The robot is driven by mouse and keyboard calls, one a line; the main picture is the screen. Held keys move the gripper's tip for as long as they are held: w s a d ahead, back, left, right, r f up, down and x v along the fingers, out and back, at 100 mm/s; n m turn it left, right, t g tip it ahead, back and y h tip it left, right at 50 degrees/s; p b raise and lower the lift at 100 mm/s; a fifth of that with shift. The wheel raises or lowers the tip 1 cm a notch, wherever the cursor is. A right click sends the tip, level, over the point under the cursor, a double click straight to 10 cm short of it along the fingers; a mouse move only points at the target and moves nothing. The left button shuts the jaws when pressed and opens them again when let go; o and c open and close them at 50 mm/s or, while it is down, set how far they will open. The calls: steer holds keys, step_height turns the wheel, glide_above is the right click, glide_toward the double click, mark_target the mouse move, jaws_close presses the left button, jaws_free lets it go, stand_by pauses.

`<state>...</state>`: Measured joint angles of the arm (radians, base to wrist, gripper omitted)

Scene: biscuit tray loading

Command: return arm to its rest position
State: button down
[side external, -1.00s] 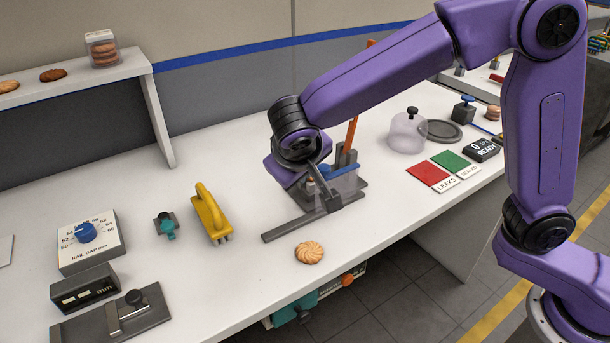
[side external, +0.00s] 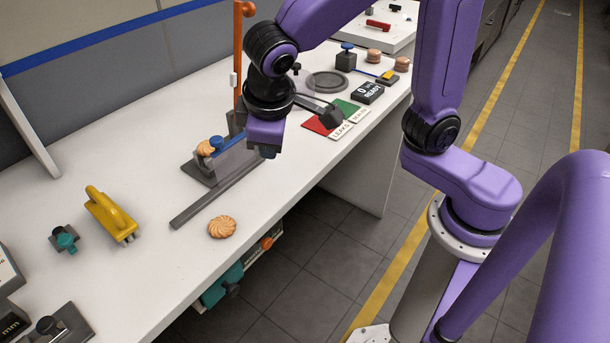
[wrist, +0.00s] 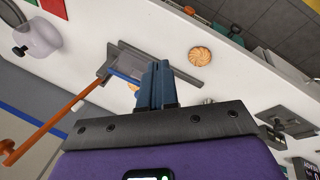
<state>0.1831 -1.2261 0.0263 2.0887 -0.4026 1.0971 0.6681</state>
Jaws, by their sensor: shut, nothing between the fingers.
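My gripper (side external: 266,150) is shut and empty in the side view, held above the bench beside the grey fixture (side external: 198,172). In the wrist view its dark blue fingers (wrist: 157,72) are together with nothing between them, and the bench lies below. The fixture has a long grey rail, a blue part and a tall orange lever (side external: 238,60). A biscuit (side external: 206,148) sits at the fixture by the blue part. Another round biscuit (side external: 222,227) lies loose on the bench near its front edge; it also shows in the wrist view (wrist: 200,55).
A yellow-handled tool (side external: 110,213) and a small teal-knobbed block (side external: 65,240) stand left on the white bench (side external: 150,155). A clear knobbed dome (wrist: 38,36) shows in the wrist view.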

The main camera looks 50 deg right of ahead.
steer(key=s+d+f+n+g+y, duration=0.1)
steer(key=s+d+f+n, duration=0.1)
steer(key=s+d, duration=0.4)
steer(key=s+d+f+n+g+y, duration=0.1)
steer(key=s+d+n, duration=0.3)
steer(key=s, duration=0.6)
steer(key=shift+s+d+f+g+y, duration=0.25)
steer(key=shift+d+f+g+y, duration=0.25)
steer(key=shift+d, duration=0.6)
steer(key=shift+r, duration=0.2)
